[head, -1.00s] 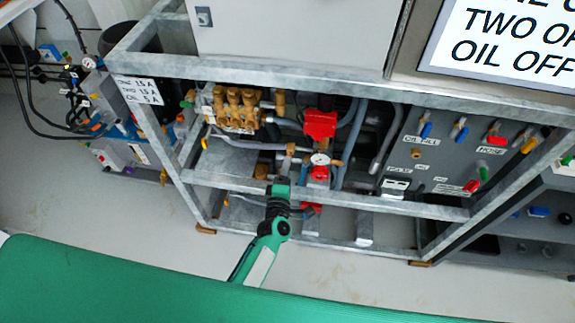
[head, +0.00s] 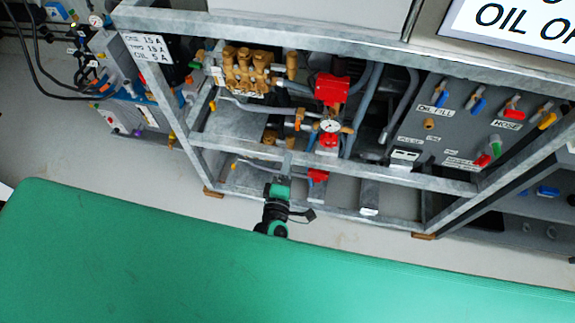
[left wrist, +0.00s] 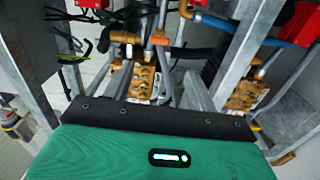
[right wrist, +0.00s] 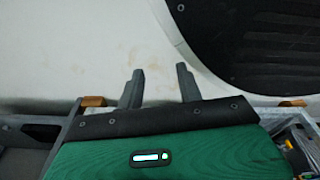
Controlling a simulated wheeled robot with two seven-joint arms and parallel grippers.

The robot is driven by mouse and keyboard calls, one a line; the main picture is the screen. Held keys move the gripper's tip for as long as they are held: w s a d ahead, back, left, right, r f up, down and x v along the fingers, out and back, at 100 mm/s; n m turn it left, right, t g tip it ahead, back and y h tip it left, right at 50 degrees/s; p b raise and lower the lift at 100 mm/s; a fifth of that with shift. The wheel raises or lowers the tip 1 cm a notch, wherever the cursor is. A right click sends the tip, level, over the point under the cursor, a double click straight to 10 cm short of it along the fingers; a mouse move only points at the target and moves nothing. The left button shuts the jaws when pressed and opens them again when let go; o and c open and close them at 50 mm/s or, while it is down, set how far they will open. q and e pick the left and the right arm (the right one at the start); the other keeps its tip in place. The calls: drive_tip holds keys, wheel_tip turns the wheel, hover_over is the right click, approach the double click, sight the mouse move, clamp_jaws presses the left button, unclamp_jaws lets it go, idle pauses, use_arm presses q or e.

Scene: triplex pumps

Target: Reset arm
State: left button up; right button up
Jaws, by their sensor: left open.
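My left gripper (head: 285,165) shows in the head view in front of the pump frame's lower rails, with my green body hiding the arm below it. In the left wrist view its two grey fingers (left wrist: 180,88) are apart, with no object visible between them. They point toward the pipes and brass fittings. My right gripper is out of the head view. In the right wrist view its dark fingers (right wrist: 158,88) are spread, with only pale floor between them.
A galvanized metal frame (head: 330,170) holds a brass pump (head: 245,68), a red valve body (head: 332,88), a gauge (head: 330,126) and grey hoses. A grey panel (head: 455,120) with coloured levers is at the right. More equipment stands at the left. Pale floor lies before the frame.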

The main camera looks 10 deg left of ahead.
use_arm(q)
drive_tip(key=shift+f, duration=0.1)
use_arm(e)
drive_tip(key=shift+s, duration=0.1)
use_arm(q)
drive_tip(key=s+a+f+m+g+h+p, duration=0.15)
drive_tip(key=s+f+m+g, duration=0.4)
drive_tip(key=f, duration=0.65)
drive_tip(key=s+a+f+m+g+h+p, duration=0.1)
drive_tip(key=s+f+m+g+p, duration=0.2)
drive_tip(key=s+f+m, duration=0.75)
drive_tip(key=s+a+f+m+g+y+p, duration=0.1)
drive_tip(key=s+a+f+m+g, duration=0.1)
drive_tip(key=s+a+f+g, duration=0.2)
drive_tip(key=s+a+f+m+g+y+p, duration=0.1)
drive_tip(key=s+a+f+g, duration=0.3)
drive_tip(key=s+a+f, duration=0.6)
drive_tip(key=s+m+p, duration=0.1)
drive_tip(key=s, duration=0.9)
drive_tip(key=shift+f, duration=0.2)
use_arm(e)
drive_tip(key=s+d, duration=0.2)
drive_tip(key=s, duration=0.9)
drive_tip(key=shift+r+g, duration=0.35)
drive_tip(key=shift+g, duration=0.05)
use_arm(q)
drive_tip(key=shift+g+y, duration=0.25)
use_arm(e)
drive_tip(key=shift+a, duration=0.1)
